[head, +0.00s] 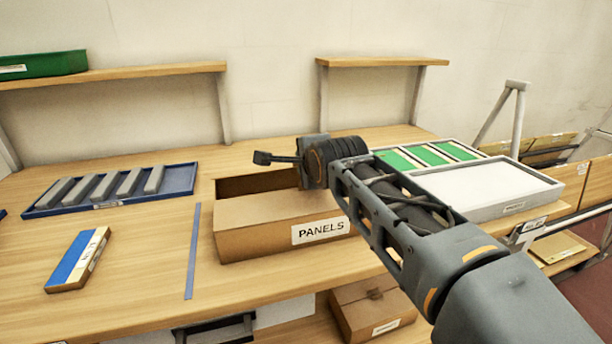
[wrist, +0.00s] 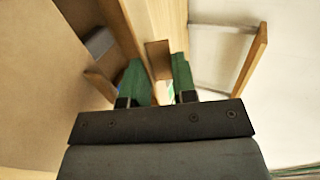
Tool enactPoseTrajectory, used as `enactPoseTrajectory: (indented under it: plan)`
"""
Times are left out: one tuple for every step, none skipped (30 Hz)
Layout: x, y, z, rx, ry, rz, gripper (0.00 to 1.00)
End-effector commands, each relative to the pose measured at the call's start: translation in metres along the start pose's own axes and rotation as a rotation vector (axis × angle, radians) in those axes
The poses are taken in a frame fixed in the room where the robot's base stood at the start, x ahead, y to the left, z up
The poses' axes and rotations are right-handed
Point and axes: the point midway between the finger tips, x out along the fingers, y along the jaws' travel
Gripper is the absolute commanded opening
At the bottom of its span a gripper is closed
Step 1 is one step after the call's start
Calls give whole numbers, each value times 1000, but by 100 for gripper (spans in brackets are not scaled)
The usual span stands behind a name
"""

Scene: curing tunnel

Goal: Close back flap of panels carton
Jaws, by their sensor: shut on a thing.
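The panels carton (head: 250,243) is a brown box with a PANELS label on its front, standing on the wooden bench. Its front top is covered, while a gap at the rear shows the brown inside. My gripper, with green fingers (wrist: 158,85) in the wrist view, is shut on a thin brown piece (wrist: 158,58) that looks like the carton's back flap. In the head view my wrist (head: 320,155) is over the carton's rear right, and it hides the fingertips and much of the back edge.
A blue tray (head: 110,204) with several grey bars is at the left. A blue-and-white box (head: 78,258) lies in front of it. Another brown carton (head: 372,308) is below. Two shelves hang behind.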

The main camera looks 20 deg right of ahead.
Motion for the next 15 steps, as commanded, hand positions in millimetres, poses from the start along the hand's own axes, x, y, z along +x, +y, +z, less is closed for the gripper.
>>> enactPoseTrajectory:
  plan:
    - [2, 6, 0, 0, -1, -13, 0]
    - [2, 6, 0, 0, 0, -19, 0]
    - [2, 7, 0, 1, 0, -25, 0]
    - [2, 7, 0, 1, 0, -30, 0]
    - [1, 7, 0, 1, 0, -34, 0]
    - [1, 7, 0, 1, 1, -39, 0]
    - [1, 7, 0, 1, 1, -41, 0]
    - [1, 6, -1, 1, 1, -44, 0]
    - [1, 6, -1, 1, 1, -46, 0]
    - [0, 6, -1, 1, 2, -48, 0]
    - [0, 6, -1, 1, 2, -48, 0]
    - [0, 6, -1, 1, 2, -49, 0]
    - [0, 6, -1, 1, 2, -49, 0]
    - [0, 5, -1, 2, 2, -50, 0]
    - [0, 5, -1, 2, 3, -50, 0]
